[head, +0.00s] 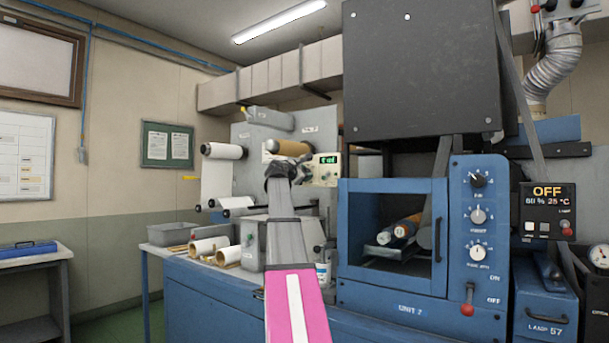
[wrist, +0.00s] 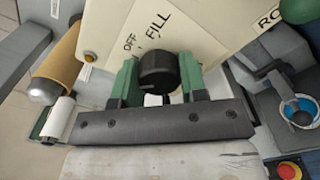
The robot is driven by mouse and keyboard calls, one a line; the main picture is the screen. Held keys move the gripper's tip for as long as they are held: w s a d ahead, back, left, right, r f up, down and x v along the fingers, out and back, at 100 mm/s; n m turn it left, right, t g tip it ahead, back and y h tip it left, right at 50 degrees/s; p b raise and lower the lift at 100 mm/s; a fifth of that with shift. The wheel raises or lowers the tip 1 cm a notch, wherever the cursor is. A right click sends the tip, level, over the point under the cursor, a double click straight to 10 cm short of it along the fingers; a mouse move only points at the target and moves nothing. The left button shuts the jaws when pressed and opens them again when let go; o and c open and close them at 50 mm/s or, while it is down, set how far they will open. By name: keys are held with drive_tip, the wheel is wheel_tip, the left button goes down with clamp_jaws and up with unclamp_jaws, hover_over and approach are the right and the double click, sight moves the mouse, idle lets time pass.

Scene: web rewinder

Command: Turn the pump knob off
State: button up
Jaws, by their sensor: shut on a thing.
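In the wrist view a round black knob (wrist: 157,72) sits on a cream panel (wrist: 205,32) printed OFF and FILL. The two words stand just above the knob, OFF to the left and FILL nearer its top. My gripper (wrist: 157,82) has one green finger on each side of the knob and is shut on it. I cannot make out a pointer mark on the knob. In the head view my gripper (head: 284,170) is at the rewinder, left of a small box with a green display (head: 327,160). The knob is hidden there behind my gripper.
A brown roll (head: 290,147) and a white roll (head: 222,151) are mounted close by. A blue cabinet (head: 390,297) with an open-fronted chamber and several dials stands to the right. The wrist view shows a red button (wrist: 289,171) at lower right and a blue-rimmed cup (wrist: 300,111).

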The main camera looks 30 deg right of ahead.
drive_tip(key=shift+m, duration=0.3)
drive_tip(key=m, duration=0.3)
drive_tip(key=shift+m, duration=2.5)
drive_tip(key=o, duration=0.9)
drive_tip(key=shift+a, duration=0.1)
drive_tip(key=v, duration=1)
drive_tip(key=shift+s+a, duration=0.15)
drive_tip(key=shift+a, duration=0.2)
